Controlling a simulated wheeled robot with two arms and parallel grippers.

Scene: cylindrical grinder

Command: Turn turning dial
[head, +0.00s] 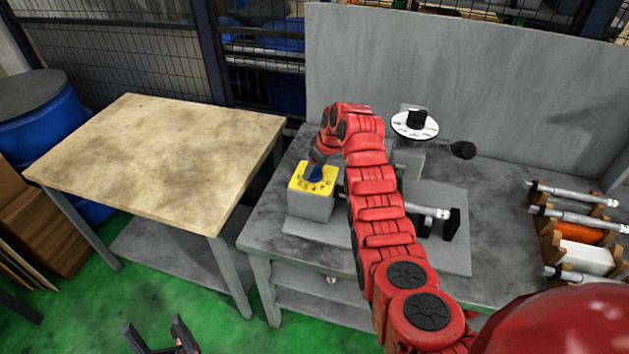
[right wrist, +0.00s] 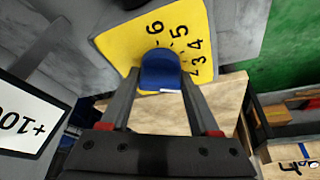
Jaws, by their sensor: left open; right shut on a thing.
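The turning dial is a blue knob (head: 314,176) on a yellow numbered plate (head: 325,186), on top of a grey box (head: 311,206) at the left part of the grey bench. In the right wrist view the blue knob (right wrist: 160,72) sits between the fingers, with numbers on the yellow plate (right wrist: 200,22) around it. My right gripper (head: 317,163) is shut on the knob, and my red arm hides part of the machine behind it. My left gripper (head: 160,337) is open and empty at the bottom edge, low over the green floor, apart from the bench.
A white disc with a black knob (head: 415,122) and a black ball handle (head: 463,150) stand behind my right arm. A rack with metal shafts (head: 572,220) is at the right. An empty wooden table (head: 150,150) stands at the left, beside a blue barrel (head: 45,125).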

